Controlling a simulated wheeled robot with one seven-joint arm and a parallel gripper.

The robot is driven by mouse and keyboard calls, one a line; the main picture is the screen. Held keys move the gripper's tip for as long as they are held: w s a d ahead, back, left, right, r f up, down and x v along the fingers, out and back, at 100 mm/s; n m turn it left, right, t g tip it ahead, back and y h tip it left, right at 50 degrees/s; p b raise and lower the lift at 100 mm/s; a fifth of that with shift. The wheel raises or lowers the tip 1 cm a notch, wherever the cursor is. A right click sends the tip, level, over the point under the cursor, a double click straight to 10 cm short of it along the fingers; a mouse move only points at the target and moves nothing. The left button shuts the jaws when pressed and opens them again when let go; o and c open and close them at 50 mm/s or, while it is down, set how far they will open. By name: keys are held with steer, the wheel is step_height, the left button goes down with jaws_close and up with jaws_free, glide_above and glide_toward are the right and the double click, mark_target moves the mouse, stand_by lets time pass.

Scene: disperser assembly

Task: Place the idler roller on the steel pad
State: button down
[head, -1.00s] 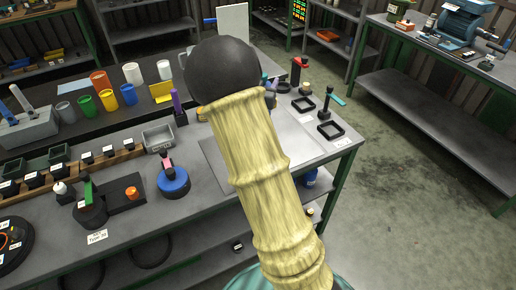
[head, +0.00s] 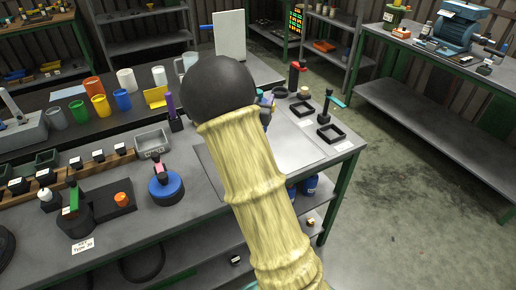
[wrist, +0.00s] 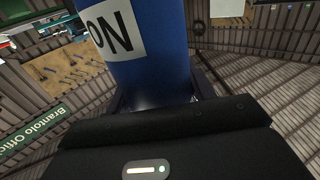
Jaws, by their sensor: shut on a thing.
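In the wrist view my gripper (wrist: 162,97) is shut on a blue cylinder (wrist: 155,65) with a white label bearing large black letters. The cylinder is upright in the picture and its top is cut off. It may be the idler roller; its name cannot be read. In the head view my yellow-sleeved arm with a black ball-shaped wrist hides the gripper and the cylinder. A flat light-grey plate (head: 296,148) lies on the right part of the workbench, partly behind my arm. I cannot tell whether it is the steel pad.
The workbench (head: 135,228) holds a blue disc (head: 165,188) with a pink-topped post, a grey tray (head: 152,143) and a dark green-topped holder (head: 75,215). Coloured cups (head: 101,104) stand behind. Open floor (head: 410,180) lies to the right.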

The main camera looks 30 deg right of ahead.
step_height(320, 180, down, 6)
stand_by(0.4)
steer(key=shift+f, duration=1.85)
steer(key=shift+f, duration=0.15)
steer(key=c, duration=0.6)
jaws_free()
steer(key=shift+o, duration=0.2)
